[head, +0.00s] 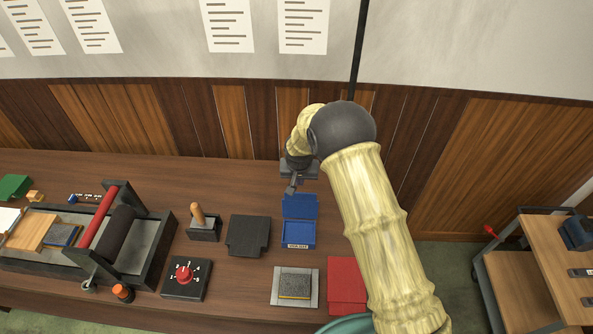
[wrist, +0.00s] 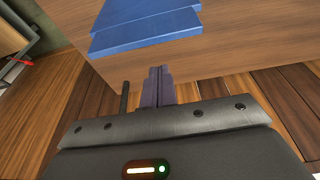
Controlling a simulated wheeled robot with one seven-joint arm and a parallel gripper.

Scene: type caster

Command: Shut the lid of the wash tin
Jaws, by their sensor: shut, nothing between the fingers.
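The wash tin (head: 298,244) is most likely the blue box with a small label on its front edge, on the wooden bench in the head view. Its blue lid (head: 300,206) stands open, raised at the back of the box. Blue panels of it show in the wrist view (wrist: 146,32), beyond the fingertips. My gripper (head: 291,191) is just behind and left of the raised lid in the head view. Its fingers (wrist: 159,72) are together and empty in the wrist view. A gap shows between the fingers and the blue panels there.
A dark plate (head: 248,235) lies left of the tin. A grey tray (head: 309,293) and a red block (head: 346,286) lie in front. A wooden-handled stamp (head: 203,224), a red-knob box (head: 186,280) and a roller press (head: 115,240) are further left. The panelled wall stands behind the bench.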

